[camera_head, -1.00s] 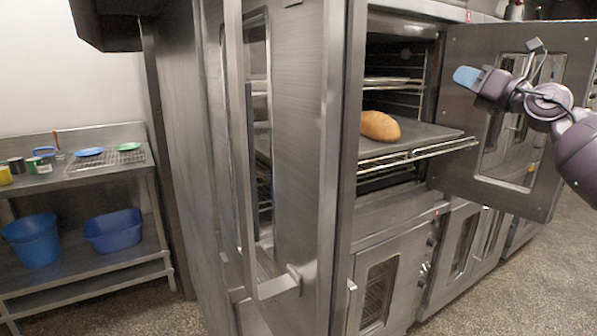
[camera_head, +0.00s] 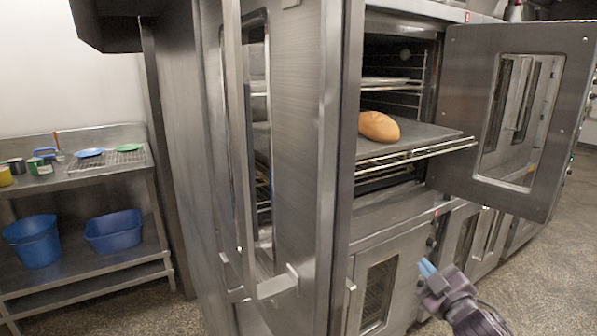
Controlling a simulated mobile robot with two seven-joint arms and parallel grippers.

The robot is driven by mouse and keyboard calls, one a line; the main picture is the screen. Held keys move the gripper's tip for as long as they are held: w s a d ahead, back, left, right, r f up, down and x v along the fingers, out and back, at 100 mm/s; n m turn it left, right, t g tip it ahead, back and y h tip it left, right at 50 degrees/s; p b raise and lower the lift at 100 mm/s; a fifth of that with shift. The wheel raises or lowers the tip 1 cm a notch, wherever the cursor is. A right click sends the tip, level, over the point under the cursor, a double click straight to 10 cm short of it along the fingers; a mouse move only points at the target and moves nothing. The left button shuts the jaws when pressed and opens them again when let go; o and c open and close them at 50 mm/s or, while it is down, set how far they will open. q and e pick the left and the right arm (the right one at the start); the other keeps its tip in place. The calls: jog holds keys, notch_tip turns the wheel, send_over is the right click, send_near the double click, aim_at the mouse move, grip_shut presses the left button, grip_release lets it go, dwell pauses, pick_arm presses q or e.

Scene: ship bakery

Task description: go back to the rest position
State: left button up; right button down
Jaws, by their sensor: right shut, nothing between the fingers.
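My right gripper (camera_head: 427,267) is at the lower right of the head view, in front of the lower oven door. Its blue fingertips are together and hold nothing. My left gripper is not in the head view. A loaf of bread (camera_head: 379,127) lies on a tray (camera_head: 428,133) that sticks out of the open upper oven, above and behind my right gripper. The gripper is well apart from the loaf and the tray.
The upper oven door (camera_head: 465,95) stands open to the right. A tall steel cabinet door (camera_head: 305,150) stands in the middle. Speckled floor (camera_head: 550,240) is free at right.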

jog(key=s+f+m+g+h, duration=0.2)
jog(key=s+f+m, duration=0.3)
jog(key=s+f, duration=0.9)
jog(key=s+f+m+g+h, duration=0.1)
jog(key=s+f+m+g, duration=0.4)
jog(key=s+f, duration=0.9)
jog(key=s, duration=0.4)
jog(key=shift+s+h, duration=0.4)
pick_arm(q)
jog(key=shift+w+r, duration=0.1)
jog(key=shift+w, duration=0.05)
pick_arm(e)
jog(key=shift+d, duration=0.1)
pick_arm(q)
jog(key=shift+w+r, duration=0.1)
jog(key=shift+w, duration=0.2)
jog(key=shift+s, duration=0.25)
pick_arm(e)
jog(key=shift+w+r, duration=0.1)
